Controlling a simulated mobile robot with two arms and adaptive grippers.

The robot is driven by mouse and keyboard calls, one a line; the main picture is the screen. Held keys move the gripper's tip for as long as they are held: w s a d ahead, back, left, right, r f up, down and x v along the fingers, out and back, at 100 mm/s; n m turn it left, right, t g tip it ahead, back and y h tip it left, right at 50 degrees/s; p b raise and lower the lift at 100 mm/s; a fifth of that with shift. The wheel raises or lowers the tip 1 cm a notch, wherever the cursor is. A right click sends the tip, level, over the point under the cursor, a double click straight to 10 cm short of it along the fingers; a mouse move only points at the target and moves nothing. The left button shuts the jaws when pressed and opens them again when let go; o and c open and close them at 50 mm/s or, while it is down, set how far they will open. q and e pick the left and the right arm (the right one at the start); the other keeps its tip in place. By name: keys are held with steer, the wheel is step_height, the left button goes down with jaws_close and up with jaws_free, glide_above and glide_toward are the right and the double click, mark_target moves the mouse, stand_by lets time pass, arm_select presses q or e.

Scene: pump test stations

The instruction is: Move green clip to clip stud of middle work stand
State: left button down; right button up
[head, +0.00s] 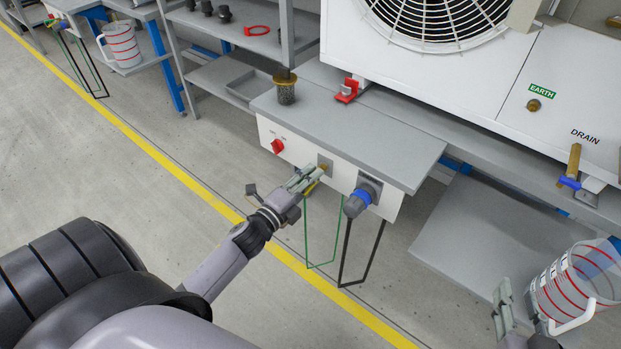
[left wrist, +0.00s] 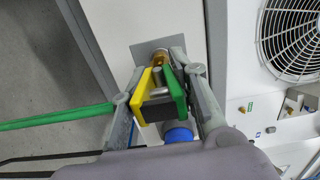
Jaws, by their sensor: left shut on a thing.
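The green clip (left wrist: 174,92) has a green side, a yellow side and bare metal between. My left gripper (head: 305,180) is shut on it; in the left wrist view the fingers (left wrist: 158,85) press it from both sides. The brass clip stud (head: 323,167) sticks out of a grey plate on the front of the middle work stand (head: 345,130). In the left wrist view the stud (left wrist: 159,58) is right at the clip's tip; I cannot tell whether the jaws touch it.
A blue-collared grey plug (head: 357,203) sits right of the stud, and a red switch (head: 277,146) left of it. Green (head: 308,240) and black (head: 345,255) cables hang below. A big white fan unit (head: 480,70) stands behind. Open floor lies in front.

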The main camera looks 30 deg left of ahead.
steer(key=shift+s+d+f, duration=0.1)
steer(key=shift+s+f, duration=0.1)
steer(key=shift+f, duration=0.2)
steer(key=shift+g, duration=0.3)
stand_by(0.4)
steer(key=shift+s+d+f, duration=0.2)
steer(key=shift+s+f, duration=0.15)
steer(key=shift+f, duration=0.25)
steer(key=shift+w+r, duration=0.1)
steer(key=shift+r, duration=0.05)
stand_by(0.3)
arm_select(q)
steer(key=shift+p, duration=0.3)
arm_select(e)
steer(key=shift+g, duration=0.3)
steer(key=shift+s+d+f, duration=0.15)
steer(key=shift+s+f, duration=0.05)
steer(key=shift+f, duration=0.2)
steer(key=shift+s+f, duration=0.2)
arm_select(q)
steer(key=shift+w, duration=0.6)
arm_select(e)
steer(key=shift+w+r, duration=0.25)
steer(key=shift+r, duration=0.05)
